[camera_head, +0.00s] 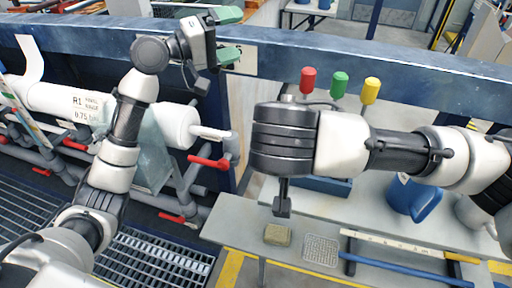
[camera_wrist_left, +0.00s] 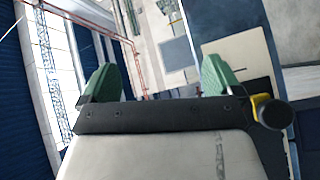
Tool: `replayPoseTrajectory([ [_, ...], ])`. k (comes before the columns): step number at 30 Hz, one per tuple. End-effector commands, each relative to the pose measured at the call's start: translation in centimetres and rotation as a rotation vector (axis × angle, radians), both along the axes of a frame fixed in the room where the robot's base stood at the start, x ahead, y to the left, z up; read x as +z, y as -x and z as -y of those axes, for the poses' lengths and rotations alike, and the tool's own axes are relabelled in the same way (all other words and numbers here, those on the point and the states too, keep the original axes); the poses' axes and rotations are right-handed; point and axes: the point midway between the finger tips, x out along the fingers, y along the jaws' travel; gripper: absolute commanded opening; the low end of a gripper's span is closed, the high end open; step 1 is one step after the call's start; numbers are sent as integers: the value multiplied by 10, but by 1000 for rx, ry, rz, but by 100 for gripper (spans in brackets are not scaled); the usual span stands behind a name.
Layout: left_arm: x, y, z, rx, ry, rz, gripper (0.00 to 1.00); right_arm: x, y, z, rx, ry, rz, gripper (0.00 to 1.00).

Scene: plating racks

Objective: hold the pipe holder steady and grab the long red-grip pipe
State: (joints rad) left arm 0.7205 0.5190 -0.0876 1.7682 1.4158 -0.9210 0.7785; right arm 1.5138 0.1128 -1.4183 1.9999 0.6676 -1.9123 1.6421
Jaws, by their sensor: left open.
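The red grip (camera_head: 308,80) tops a thin rod whose lower part is hidden behind my right arm. A green grip (camera_head: 340,84) and a yellow grip (camera_head: 371,91) stand to its right. A blue block (camera_head: 325,187) shows below the arm; I cannot tell whether it is the pipe holder. My left gripper (camera_head: 230,36) is raised at the upper left, open and empty, well apart from the grips. Its green fingers spread in the left wrist view (camera_wrist_left: 160,76). My right arm's dark wrist covers the bench middle; a dark part hangs below it, its jaw state unclear.
The grey bench (camera_head: 225,232) holds a tan block (camera_head: 277,235), a grid plate (camera_head: 321,250), a ruler (camera_head: 395,243), a blue rod (camera_head: 410,270) and a blue jug (camera_head: 414,198). A blue beam (camera_head: 280,48) crosses behind. White pipes with red valve handles stand left.

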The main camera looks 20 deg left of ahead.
Motion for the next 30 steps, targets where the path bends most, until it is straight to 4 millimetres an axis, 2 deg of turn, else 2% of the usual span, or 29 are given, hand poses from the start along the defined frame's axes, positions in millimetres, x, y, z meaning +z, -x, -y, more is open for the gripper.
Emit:
replayPoseTrajectory([
  [1,-15,6,27,-106,22,-120,94,0,0,0,0,0,0,43],
  [3,-44,15,56,-236,62,-344,94,0,0,0,0,0,0,43],
  [5,-77,22,70,-305,109,-580,94,0,0,0,0,0,0,43],
  [9,-144,33,78,-327,229,-1080,94,0,0,0,0,0,0,43],
  [12,-184,42,78,-294,303,-1377,94,0,0,0,0,0,0,43],
  [15,-212,50,76,-251,358,-1603,94,0,0,0,0,0,0,43],
  [18,-229,57,75,-216,393,-1753,94,0,0,0,0,0,0,43],
  [23,-243,62,78,-188,414,-1853,94,0,0,0,0,0,0,43],
  [26,-247,62,87,-188,417,-1860,94,0,0,0,0,0,0,43],
  [30,-256,62,109,-190,417,-1858,94,0,0,0,0,0,0,43],
])
